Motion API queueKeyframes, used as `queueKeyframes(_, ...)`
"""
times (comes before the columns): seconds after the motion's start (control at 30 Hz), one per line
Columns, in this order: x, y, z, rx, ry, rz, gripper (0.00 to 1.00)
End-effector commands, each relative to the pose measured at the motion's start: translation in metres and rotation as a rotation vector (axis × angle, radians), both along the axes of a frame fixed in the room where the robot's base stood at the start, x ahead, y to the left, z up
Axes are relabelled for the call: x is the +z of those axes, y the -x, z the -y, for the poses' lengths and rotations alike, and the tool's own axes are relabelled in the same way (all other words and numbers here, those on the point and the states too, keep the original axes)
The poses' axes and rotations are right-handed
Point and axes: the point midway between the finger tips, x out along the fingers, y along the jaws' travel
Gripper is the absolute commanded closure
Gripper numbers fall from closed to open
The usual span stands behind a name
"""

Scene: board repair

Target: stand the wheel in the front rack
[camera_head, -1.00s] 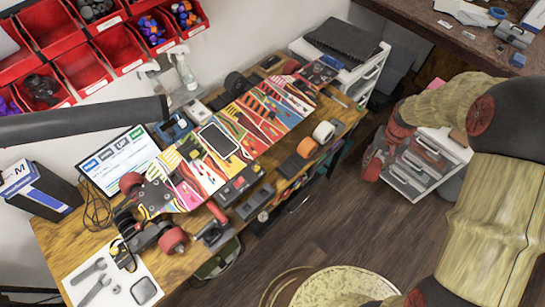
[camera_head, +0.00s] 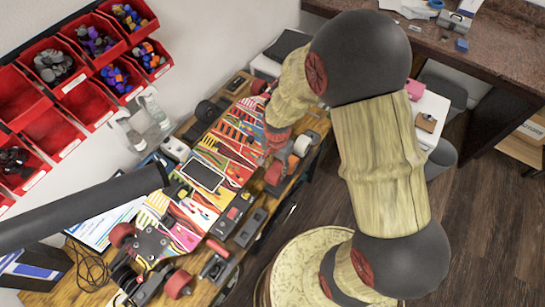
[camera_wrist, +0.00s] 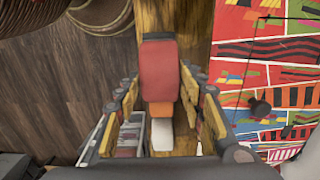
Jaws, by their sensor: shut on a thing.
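A red wheel (camera_wrist: 159,72) is between the fingertips of my gripper (camera_wrist: 160,85) in the wrist view, with a finger on each side. It also shows in the head view (camera_head: 274,172) near the bench's front edge. An orange wheel (camera_head: 290,166) and a white wheel (camera_head: 302,145) stand beside it in a row at the front rack; they also show in the wrist view, orange (camera_wrist: 161,109) and white (camera_wrist: 162,134). The rack is mostly hidden by the wheels and my arm. I cannot tell whether the red wheel rests in it or is just above it.
A colourful skateboard deck (camera_head: 225,150) with a phone-like device (camera_head: 203,175) lies along the wooden bench. Dark blocks and a red-handled tool (camera_head: 215,262) lie along its front. Red bins (camera_head: 85,100) hang on the wall. Open floor lies in front of the bench.

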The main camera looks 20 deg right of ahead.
Motion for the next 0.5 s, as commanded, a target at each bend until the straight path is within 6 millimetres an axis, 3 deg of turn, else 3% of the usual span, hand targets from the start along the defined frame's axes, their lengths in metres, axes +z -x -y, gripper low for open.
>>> queueKeyframes(0.5, -0.035, 0.001, 0.0, 0.0, 0.0, -0.001, 0.87)
